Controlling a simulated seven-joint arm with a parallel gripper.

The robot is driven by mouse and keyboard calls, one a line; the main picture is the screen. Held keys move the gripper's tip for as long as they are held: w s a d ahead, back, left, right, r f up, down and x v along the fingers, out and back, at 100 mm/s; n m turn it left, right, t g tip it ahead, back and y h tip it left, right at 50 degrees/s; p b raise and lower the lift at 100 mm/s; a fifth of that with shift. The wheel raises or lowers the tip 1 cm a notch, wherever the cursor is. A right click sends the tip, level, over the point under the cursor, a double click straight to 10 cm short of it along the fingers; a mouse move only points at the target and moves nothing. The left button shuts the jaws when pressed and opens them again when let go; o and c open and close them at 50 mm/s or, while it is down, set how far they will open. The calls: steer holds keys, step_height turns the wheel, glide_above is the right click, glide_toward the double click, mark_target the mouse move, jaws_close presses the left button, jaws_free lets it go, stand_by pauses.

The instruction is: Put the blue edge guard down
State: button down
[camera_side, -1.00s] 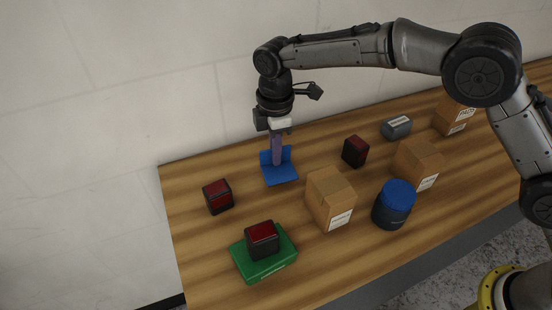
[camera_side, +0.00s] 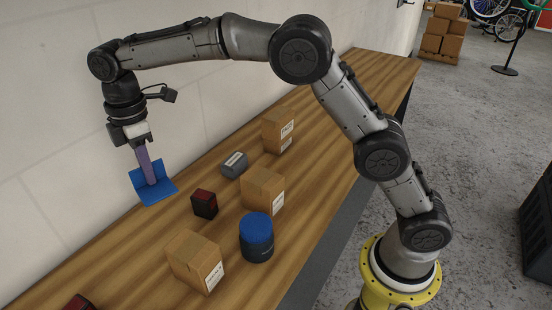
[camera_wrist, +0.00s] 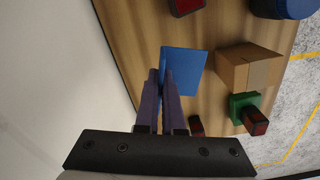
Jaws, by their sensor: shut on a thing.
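The blue edge guard (camera_side: 153,183) is an L-shaped plate with a flat part and an upright flange. My gripper (camera_side: 148,168) points down, shut on the flange. In the side view the guard seems held above the far edge of the wooden table, near the wall; its exact height is unclear. In the wrist view the guard (camera_wrist: 187,72) extends to the right from the tips of my gripper (camera_wrist: 164,78), over the wood. The fingers hide part of the flange.
On the wooden table (camera_side: 130,265) stand cardboard boxes (camera_side: 195,262), a blue-lidded jar (camera_side: 256,237), a red-and-black block (camera_side: 204,203) and a grey box (camera_side: 234,165). The wrist view shows a green case (camera_wrist: 243,107) with another red-and-black block (camera_wrist: 256,122) on it. Bare wood separates several objects.

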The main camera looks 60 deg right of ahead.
steer(key=s+d+r+m, duration=0.2)
steer(key=s+d+m, duration=0.3)
steer(key=d, duration=0.8)
steer(key=s+d+r+m, duration=0.2)
steer(key=s+d, duration=0.4)
steer(key=d, duration=0.8)
steer(key=s+d+f+m, duration=0.1)
steer(key=s+d+m, duration=0.3)
steer(key=s, duration=0.6)
steer(key=s+d+f+m, duration=0.2)
steer(key=s+d+m, duration=0.15)
steer(key=s, duration=0.75)
glide_above(333, 155)
steer(key=f, duration=0.5)
steer(key=s+a+f, duration=0.1)
steer(key=f, duration=0.2)
steer(key=shift+f, duration=0.35)
steer(key=shift+w+d+f, duration=0.3)
steer(key=shift+f, duration=0.15)
steer(key=shift+w+d+f, duration=0.1)
steer(key=shift+w+f, duration=0.05)
steer(key=shift+f, duration=1.5)
steer(key=shift+f, duration=0.1)
